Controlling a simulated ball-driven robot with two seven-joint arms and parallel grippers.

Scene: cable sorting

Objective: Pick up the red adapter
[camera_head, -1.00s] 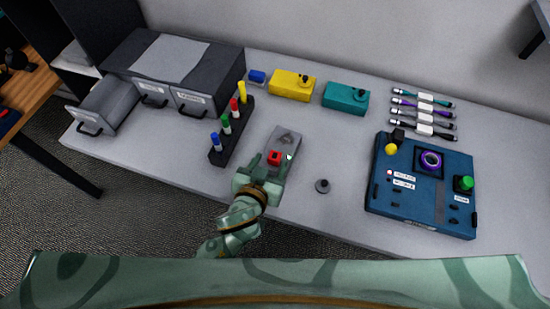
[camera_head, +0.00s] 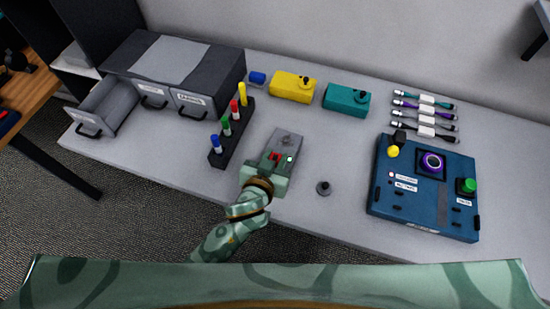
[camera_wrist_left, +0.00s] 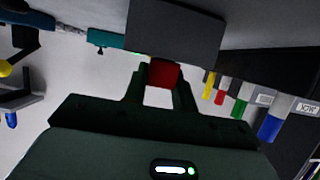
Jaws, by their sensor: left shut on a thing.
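The red adapter (camera_head: 275,157) is at the grey block (camera_head: 286,138) near the middle of the table. My left gripper (camera_head: 277,160) reaches over the block's near part, with its fingers on either side of the adapter. In the left wrist view the red adapter (camera_wrist_left: 164,73) sits between the two fingertips (camera_wrist_left: 161,82), and the grey block (camera_wrist_left: 175,30) is right behind it. The gripper is shut on the adapter. Whether the adapter is clear of the block cannot be told. My right gripper is not in view.
A black rack (camera_head: 232,137) with several coloured pegs stands close on the left. A small dark knob (camera_head: 323,187) is to the right, and a blue panel (camera_head: 420,215) lies farther right. Yellow (camera_head: 290,86) and teal (camera_head: 345,99) boxes stand behind. Table between them is clear.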

